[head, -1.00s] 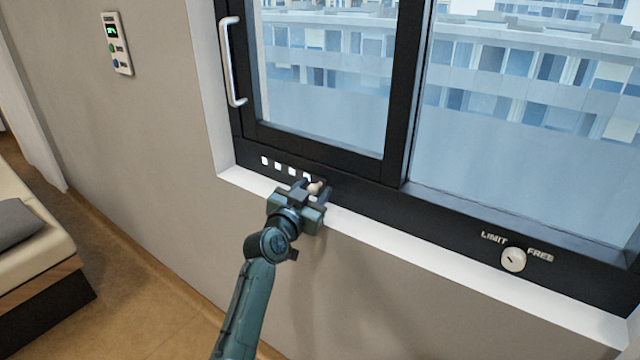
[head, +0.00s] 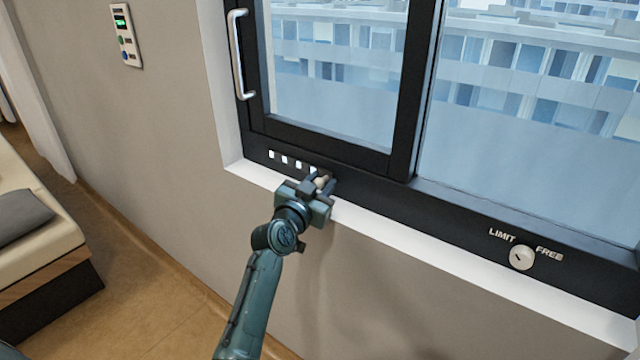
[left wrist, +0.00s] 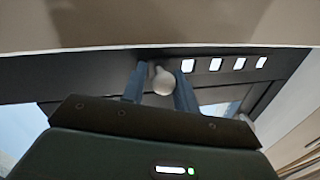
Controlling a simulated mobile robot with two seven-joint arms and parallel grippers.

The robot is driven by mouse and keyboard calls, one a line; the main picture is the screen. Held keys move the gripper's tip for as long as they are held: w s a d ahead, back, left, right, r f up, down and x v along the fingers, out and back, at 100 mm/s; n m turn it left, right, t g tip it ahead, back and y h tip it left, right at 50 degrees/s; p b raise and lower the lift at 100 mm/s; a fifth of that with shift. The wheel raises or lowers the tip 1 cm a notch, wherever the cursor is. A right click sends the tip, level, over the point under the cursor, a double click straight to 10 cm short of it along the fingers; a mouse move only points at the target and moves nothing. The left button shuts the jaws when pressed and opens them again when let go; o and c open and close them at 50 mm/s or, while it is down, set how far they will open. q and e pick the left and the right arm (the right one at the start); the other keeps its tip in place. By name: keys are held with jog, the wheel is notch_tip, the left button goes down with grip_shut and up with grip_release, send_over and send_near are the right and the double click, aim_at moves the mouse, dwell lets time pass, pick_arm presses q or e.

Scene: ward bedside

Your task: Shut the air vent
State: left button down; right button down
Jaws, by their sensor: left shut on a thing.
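The air vent is a row of several bright square openings (head: 285,160) in the dark lower window frame. A small pale knob (head: 321,181) sits just right of the row. My left gripper (head: 319,184) is at the knob, with a finger on either side, shut on it. In the left wrist view the round knob (left wrist: 163,82) shows between the two fingers (left wrist: 160,85), and the bright openings (left wrist: 214,64) lie to its right, uncovered. My right gripper is in neither view.
A white sill (head: 420,240) runs under the frame, close below my gripper. A round lock (head: 521,257) marked LIMIT and FREE is at the right. A sash handle (head: 241,55) and a wall panel (head: 127,36) are at the upper left. A bed (head: 45,235) stands at the left.

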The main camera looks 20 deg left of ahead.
pick_arm(q)
jog(key=shift+w+a+b, duration=0.3)
jog(key=shift+a, duration=0.5)
jog(key=shift+w+a, duration=0.1)
jog(key=shift+a, duration=0.25)
jog(key=shift+a+r, duration=0.1)
jog(key=shift+a, duration=0.05)
jog(key=shift+a+r, duration=0.1)
jog(key=shift+r, duration=0.05)
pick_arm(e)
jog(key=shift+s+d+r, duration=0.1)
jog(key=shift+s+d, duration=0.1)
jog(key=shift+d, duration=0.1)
pick_arm(q)
jog(key=c, duration=1.4)
grip_release()
jog(key=shift+c, duration=0.2)
jog(key=shift+o, duration=0.8)
jog(key=shift+w+a, duration=0.1)
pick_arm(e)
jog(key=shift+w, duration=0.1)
